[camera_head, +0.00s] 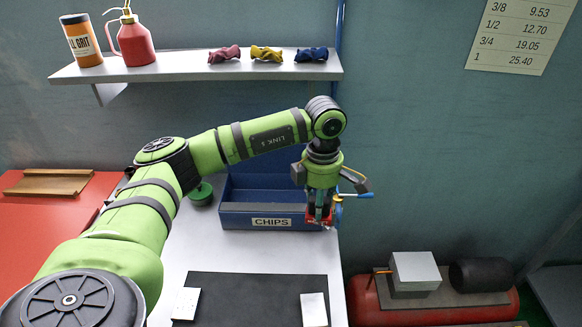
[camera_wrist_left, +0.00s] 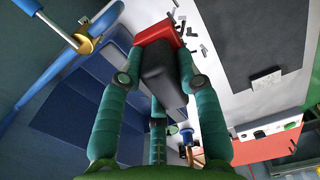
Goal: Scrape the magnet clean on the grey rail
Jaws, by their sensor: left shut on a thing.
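My left gripper (camera_head: 319,222) is shut on the magnet, a dark block (camera_wrist_left: 163,72) with a red end (camera_wrist_left: 158,33). In the head view, the magnet's red part (camera_head: 320,216) shows between the fingers at the right front corner of the blue CHIPS bin (camera_head: 240,218). A grey strip (camera_head: 258,208), which looks like the rail, runs along the bin's front. I cannot tell whether the magnet touches it. In the wrist view, several small dark chips (camera_wrist_left: 205,50) show beside the red end. My right gripper is in neither view.
A dark mat (camera_head: 250,290) with two pale blocks lies in front of the bin. A green round thing (camera_head: 201,195) stands left of it. A blue-handled brass fitting (camera_wrist_left: 82,40) is close to my gripper. A shelf (camera_head: 200,67) with bottles hangs behind.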

